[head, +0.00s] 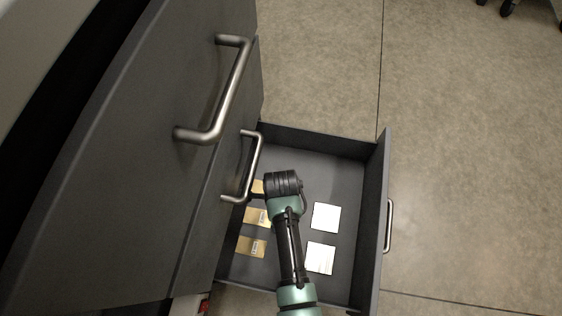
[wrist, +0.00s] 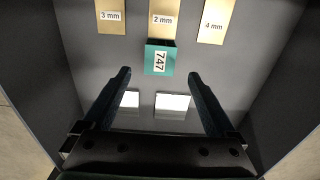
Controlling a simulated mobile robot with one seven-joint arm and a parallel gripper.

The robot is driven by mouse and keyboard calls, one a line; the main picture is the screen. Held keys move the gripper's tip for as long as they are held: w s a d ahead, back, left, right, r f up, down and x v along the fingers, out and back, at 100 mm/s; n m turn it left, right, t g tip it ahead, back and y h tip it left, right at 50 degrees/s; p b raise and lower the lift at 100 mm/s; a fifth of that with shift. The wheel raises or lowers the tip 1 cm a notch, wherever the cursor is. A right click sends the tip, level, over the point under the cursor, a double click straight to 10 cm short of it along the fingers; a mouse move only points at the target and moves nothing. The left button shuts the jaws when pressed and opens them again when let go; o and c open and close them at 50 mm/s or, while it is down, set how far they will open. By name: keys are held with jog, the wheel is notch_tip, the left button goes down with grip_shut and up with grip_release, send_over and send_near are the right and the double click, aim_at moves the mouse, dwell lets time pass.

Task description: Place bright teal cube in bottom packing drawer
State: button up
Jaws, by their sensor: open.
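The bright teal cube (wrist: 158,60) bears a white label reading 747. In the wrist view it is just beyond and between my gripper's fingertips, over the floor of the drawer beside the 2 mm card. I cannot tell whether it rests flat on the floor. My gripper (wrist: 158,75) is open, with a finger on each side and clear gaps to the cube. The bottom packing drawer (head: 383,165) is pulled out in the head view, and my arm reaches down into it. In that view my arm hides the cube and fingers.
Tan cards marked 3 mm (wrist: 111,16), 2 mm (wrist: 163,19) and 4 mm (wrist: 213,20) lie in the drawer. Two white cards (head: 326,217) (head: 320,258) lie nearer its front. Closed drawers with bar handles (head: 228,95) rise at left. Open floor (head: 470,190) lies right.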

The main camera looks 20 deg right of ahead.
jog(key=shift+r+p, duration=0.95)
jog(key=shift+r, duration=1.3)
